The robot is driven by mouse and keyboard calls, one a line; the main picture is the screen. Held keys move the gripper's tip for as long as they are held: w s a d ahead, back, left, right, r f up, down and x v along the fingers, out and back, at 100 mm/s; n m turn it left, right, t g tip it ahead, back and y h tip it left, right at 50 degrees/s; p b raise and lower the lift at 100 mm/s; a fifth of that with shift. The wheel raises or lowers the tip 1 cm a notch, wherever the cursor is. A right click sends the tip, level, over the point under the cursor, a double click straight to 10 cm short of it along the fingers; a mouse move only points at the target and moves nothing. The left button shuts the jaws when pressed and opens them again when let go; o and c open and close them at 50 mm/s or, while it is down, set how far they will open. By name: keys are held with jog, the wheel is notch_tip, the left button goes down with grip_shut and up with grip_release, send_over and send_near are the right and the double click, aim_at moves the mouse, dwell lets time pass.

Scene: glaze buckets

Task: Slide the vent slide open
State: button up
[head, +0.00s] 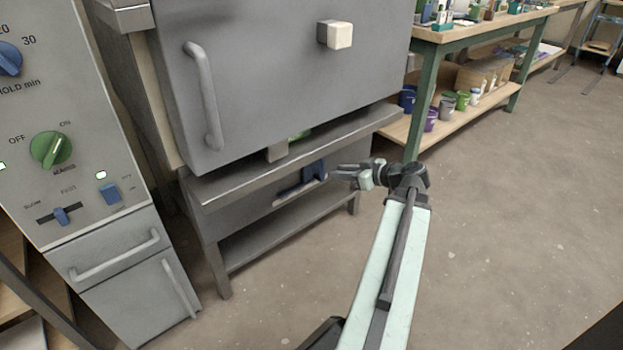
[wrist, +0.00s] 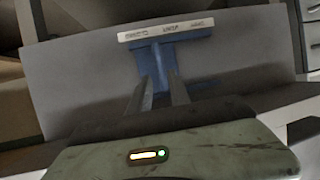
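The vent slide is a blue piece (head: 303,177) on the front of the grey stand under the kiln. In the wrist view its blue tab (wrist: 165,62) points toward me, below a pale strip with small, unreadable lettering (wrist: 172,30). My gripper (head: 340,174) is level with the slide, just to its right in the head view. In the wrist view my gripper (wrist: 160,88) has its two fingers apart, with the blue tab showing between and beyond them. I cannot tell whether either finger touches the tab.
The grey kiln (head: 270,80) stands above, with a handled door and a pale knob (head: 336,34). A control panel (head: 70,130) is at the left. A green-legged workbench (head: 424,95) with small pots is behind right. The floor on the right is clear.

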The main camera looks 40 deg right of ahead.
aim_at(323, 177)
jog(key=b+x, duration=0.3)
jog(key=x, duration=0.5)
jog(key=shift+r, duration=0.15)
grip_shut()
dwell(1.1)
